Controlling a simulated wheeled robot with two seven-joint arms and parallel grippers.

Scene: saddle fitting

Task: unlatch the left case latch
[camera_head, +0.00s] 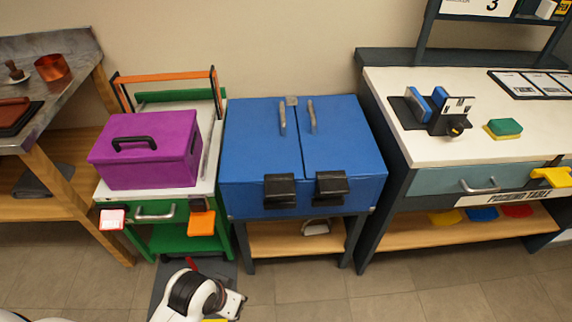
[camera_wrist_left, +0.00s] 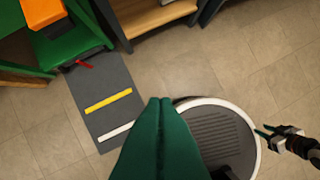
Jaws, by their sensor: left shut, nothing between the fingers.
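The blue case (camera_head: 262,140) stands shut on a dark stand in the head view, with two lid halves and a grey handle on each. The left case latch (camera_head: 279,190) is a black block on the front edge. The right latch (camera_head: 331,187) is like it. Both look closed against the front. My left gripper (camera_wrist_left: 160,102) is shut and empty, its green fingers together above the floor, away from the case. Its fingers do not show clearly in the head view. My right gripper (camera_wrist_left: 264,132) shows small at the right of the left wrist view; its opening is unclear.
A purple box (camera_head: 150,150) sits on a green cart (camera_head: 170,238) left of the case. A white-topped workbench (camera_head: 400,90) stands at right, a metal-topped bench (camera_head: 60,90) at far left. A dark floor mat (camera_wrist_left: 105,100) with yellow and white stripes lies below. Floor before the case is clear.

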